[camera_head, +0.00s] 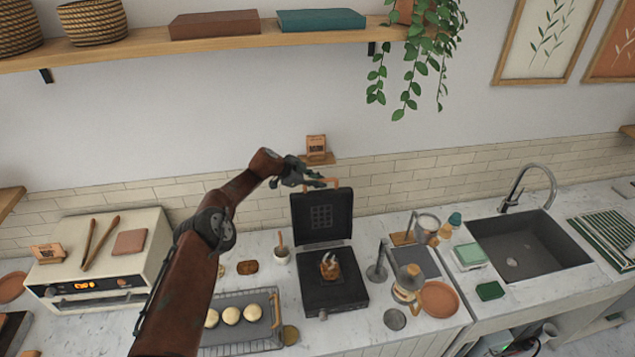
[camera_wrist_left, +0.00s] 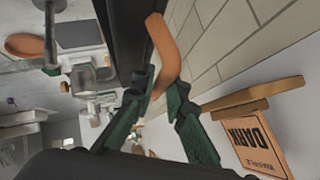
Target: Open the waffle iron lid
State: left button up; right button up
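The black waffle iron (camera_head: 335,295) stands on the counter. Its lid (camera_head: 322,218) is raised nearly upright at the back, with the grid inside facing forward. A brown-orange thing with pale pieces (camera_head: 330,265) sits on the lower plate. The orange handle (camera_head: 333,182) is at the lid's top edge. My left gripper (camera_head: 318,181) is at this handle; in the left wrist view its green fingertips (camera_wrist_left: 163,86) close in on both sides of the handle (camera_wrist_left: 162,45). Part of the grip is hidden in the head view. My right gripper is not in view.
A rack with round buns (camera_head: 231,316) lies to the left, a carafe (camera_head: 409,280) to the right. A shelf (camera_head: 190,38) runs above.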

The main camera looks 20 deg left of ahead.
pick_arm(q)
jog(key=shift+o, duration=0.6)
jog(key=shift+d, duration=0.15)
jog(key=shift+a, duration=0.25)
jog(key=shift+s+a+r, duration=0.3)
jog(key=shift+a+r, duration=0.05)
jog(key=shift+a, duration=0.05)
jog(key=v, duration=1)
jog(key=shift+s+r, duration=0.3)
jog(key=shift+r, duration=0.05)
jog(key=shift+d+f, duration=0.1)
